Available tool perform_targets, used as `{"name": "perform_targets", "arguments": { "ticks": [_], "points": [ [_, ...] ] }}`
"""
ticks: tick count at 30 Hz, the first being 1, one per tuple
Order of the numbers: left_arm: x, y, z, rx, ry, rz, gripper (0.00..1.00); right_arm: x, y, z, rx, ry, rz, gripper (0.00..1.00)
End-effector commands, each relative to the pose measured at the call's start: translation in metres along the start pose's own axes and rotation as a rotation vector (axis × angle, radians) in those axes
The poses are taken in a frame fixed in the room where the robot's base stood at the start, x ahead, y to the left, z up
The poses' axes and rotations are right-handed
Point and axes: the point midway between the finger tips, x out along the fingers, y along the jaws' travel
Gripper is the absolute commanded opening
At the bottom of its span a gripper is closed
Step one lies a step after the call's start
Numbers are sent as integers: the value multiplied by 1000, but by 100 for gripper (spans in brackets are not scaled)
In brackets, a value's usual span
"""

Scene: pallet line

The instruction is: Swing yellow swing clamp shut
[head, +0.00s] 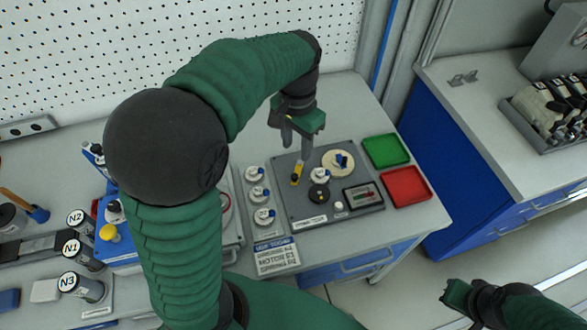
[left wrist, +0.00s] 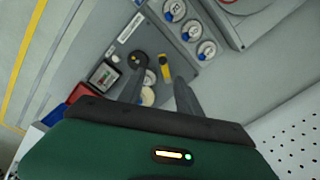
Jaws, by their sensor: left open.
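The yellow swing clamp (head: 297,173) is a small yellow bar with a dark end, on a dark grey fixture plate (head: 284,204). In the left wrist view the clamp (left wrist: 165,68) shows just beyond and between my finger tips. My left gripper (head: 297,147) is open and empty, pointing down above the clamp; I see no clear contact. It also shows in the left wrist view (left wrist: 158,85). My right gripper (head: 450,293) is at the lower right, away from the bench; its jaw opening is unclear.
The plate also carries a round beige disc (head: 338,157), a black knob (head: 319,194) and a small gauge panel (head: 363,195). Green (head: 386,151) and red (head: 406,187) trays lie to the right. White-capped parts (head: 256,193) stand to the left.

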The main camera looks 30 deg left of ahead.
Motion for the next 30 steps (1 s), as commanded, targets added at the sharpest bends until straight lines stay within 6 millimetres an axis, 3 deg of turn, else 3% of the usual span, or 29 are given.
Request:
{"name": "perform_targets", "arguments": {
  "ticks": [1, 6, 13, 18, 25, 30],
  "points": [
    [17, -2, 1, -3, -8, 3, 41, 2, 0, 0, 0, 0, 0, 0],
    [64, -8, 2, -3, -7, 8, 41, 5, 0, 1, 0, 0, 0, 0],
    [112, -9, 3, -4, -3, 8, 41, 8, 0, 2, 0, 0, 0, 0],
    [125, -6, 2, -3, -1, 4, 41, 9, 0, 2, -1, 0, 0, 0],
    [125, -5, 1, -2, 0, 3, 41, 9, 0, 2, 0, 0, 0, 0],
    [126, -7, 2, -3, 0, 5, 20, 9, 0, 2, 0, 0, 0, 0]
  ]
}}
